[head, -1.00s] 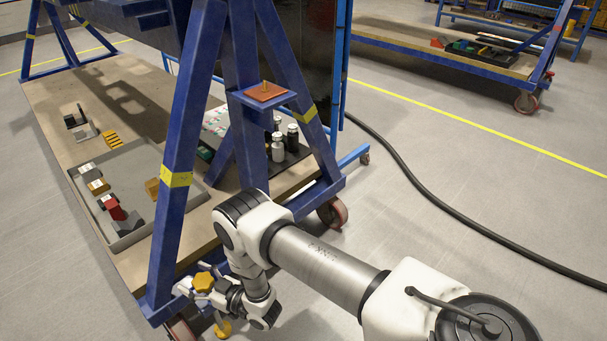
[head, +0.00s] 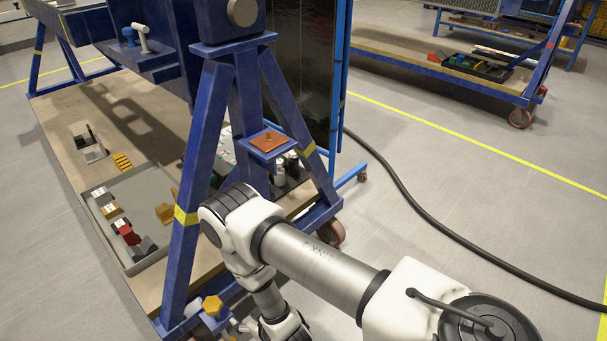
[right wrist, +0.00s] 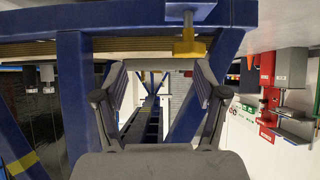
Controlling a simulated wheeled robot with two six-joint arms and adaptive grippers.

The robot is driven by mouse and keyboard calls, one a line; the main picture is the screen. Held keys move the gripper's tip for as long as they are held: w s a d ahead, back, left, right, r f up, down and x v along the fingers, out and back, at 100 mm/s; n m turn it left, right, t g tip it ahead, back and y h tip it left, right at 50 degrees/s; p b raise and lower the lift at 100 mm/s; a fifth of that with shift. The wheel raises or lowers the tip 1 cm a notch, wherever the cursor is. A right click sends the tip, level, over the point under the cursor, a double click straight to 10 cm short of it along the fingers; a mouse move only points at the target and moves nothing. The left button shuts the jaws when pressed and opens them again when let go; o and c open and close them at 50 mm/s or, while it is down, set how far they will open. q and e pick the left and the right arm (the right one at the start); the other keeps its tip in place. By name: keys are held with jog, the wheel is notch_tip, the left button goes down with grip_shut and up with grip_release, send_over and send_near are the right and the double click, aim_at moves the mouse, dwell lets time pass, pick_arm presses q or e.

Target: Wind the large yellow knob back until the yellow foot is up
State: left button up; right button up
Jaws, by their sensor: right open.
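The large yellow knob (head: 212,306) sits at the low front corner of the blue frame in the head view. In the right wrist view, which looks upside down, the knob (right wrist: 190,48) shows side-on by a blue beam, with a pale stem. My right gripper (right wrist: 161,72) is open and empty. The knob lies ahead of it, towards the right finger in the picture. In the head view my right gripper (head: 240,326) is low, just right of the knob and partly cut off. The yellow foot is at most a sliver at the bottom edge; its height cannot be told.
Blue frame legs (head: 187,245) rise close to my right arm. A grey tray (head: 128,265) with small parts lies on the wooden deck (head: 75,185). A small blue shelf holds a brown plate (head: 268,141). A black cable (head: 430,215) crosses open floor on the right.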

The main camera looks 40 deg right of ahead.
jog(key=s+d+r+g+p, duration=0.3)
jog(key=s+r+g+p, duration=0.6)
jog(key=s+r, duration=0.4)
jog(key=s+p, duration=0.1)
jog(key=s, duration=0.3)
jog(key=shift+s+r+m, duration=0.3)
jog(key=shift+m, duration=0.1)
